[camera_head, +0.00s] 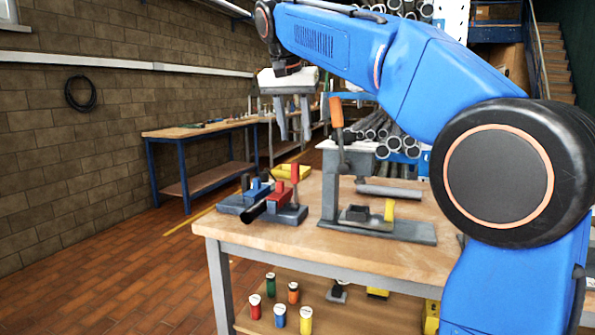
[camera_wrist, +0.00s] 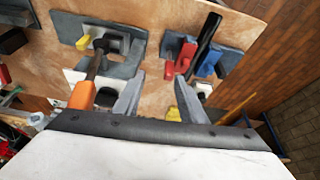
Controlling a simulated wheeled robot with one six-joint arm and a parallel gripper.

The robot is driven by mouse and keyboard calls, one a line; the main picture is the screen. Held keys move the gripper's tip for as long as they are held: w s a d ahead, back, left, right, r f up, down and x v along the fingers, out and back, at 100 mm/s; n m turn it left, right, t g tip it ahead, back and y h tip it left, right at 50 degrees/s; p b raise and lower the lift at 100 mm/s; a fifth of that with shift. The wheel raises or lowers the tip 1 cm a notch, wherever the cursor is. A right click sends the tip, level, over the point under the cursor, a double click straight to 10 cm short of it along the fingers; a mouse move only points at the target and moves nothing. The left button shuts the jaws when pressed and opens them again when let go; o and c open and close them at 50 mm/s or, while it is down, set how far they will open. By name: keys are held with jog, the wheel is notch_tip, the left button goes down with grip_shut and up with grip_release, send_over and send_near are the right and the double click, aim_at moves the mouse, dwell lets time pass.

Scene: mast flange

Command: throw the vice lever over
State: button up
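The vice (camera_head: 272,207) stands on the wooden bench, with a red jaw block and a blue block on a grey base. In the wrist view, the red lever (camera_wrist: 186,55) and black bar (camera_wrist: 208,35) show beyond my right finger. My gripper (camera_head: 294,122) hangs fingers-down above and behind the vice, clear of it. In the wrist view, my gripper (camera_wrist: 160,76) has its fingers apart with nothing between them.
A grey press (camera_head: 331,180) with an orange-handled lever (camera_head: 337,113) stands right of the vice; that handle (camera_wrist: 82,95) is close left of my fingers in the wrist view. The bench's front strip is clear.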

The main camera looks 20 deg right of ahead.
aim_at(294, 163)
jog(key=w+a+r+m, duration=0.1)
jog(key=w+a+r, duration=0.1)
jog(key=w, duration=0.2)
jog(key=x, duration=1.7)
jog(key=shift+d+f, duration=0.15)
jog(key=shift+d, duration=0.2)
jog(key=shift+c, duration=0.7)
jog(key=shift+s, duration=0.1)
grip_shut()
